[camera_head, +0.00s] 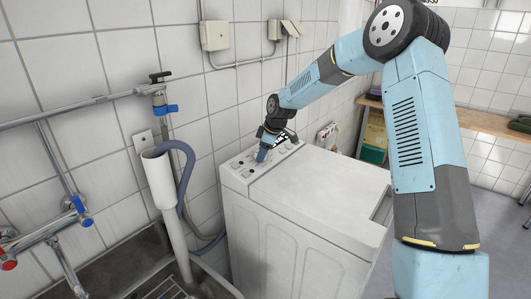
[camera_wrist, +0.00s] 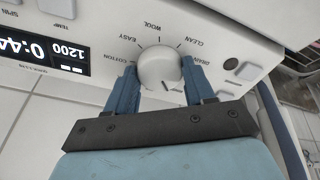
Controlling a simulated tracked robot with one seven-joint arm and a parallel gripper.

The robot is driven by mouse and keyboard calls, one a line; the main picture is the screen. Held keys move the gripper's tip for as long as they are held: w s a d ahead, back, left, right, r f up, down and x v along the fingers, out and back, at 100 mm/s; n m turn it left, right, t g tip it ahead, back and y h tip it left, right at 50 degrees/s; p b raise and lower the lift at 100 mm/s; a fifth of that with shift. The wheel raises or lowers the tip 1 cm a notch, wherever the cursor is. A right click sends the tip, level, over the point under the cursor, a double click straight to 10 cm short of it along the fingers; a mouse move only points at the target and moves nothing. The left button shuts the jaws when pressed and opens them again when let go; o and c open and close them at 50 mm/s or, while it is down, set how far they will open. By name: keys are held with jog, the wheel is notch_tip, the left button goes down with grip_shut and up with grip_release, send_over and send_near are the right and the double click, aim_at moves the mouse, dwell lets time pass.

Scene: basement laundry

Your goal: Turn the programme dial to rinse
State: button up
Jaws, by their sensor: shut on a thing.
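The programme dial (camera_wrist: 159,68) is a round white knob on the washing machine's light panel in the wrist view. My gripper (camera_wrist: 160,80) has its two blue fingers on either side of the dial, shut on it. Labels around the knob read COTTON, EASY, WOOL, CLEAN and DRAIN; I see no rinse label. A small mark shows on the knob's lower right, but I cannot tell the setting. In the head view my gripper (camera_head: 264,154) reaches down to the panel of the white washing machine (camera_head: 300,220) and hides the dial.
A lit display (camera_wrist: 40,48) showing 1200 and 0:44 lies left of the dial, with buttons nearby. Left of the machine are a grey drain hose (camera_head: 186,175), a white standpipe (camera_head: 168,205), taps and a sink. A tiled wall stands close behind the panel.

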jog(key=shift+a+r+n, duration=0.15)
jog(key=shift+a+n, duration=0.1)
jog(key=shift+n, duration=0.65)
jog(key=o, duration=0.8)
jog(key=shift+o, duration=1.1)
jog(key=shift+d, duration=0.1)
jog(key=v, duration=1.3)
jog(key=shift+r, duration=0.2)
jog(key=shift+d, duration=0.2)
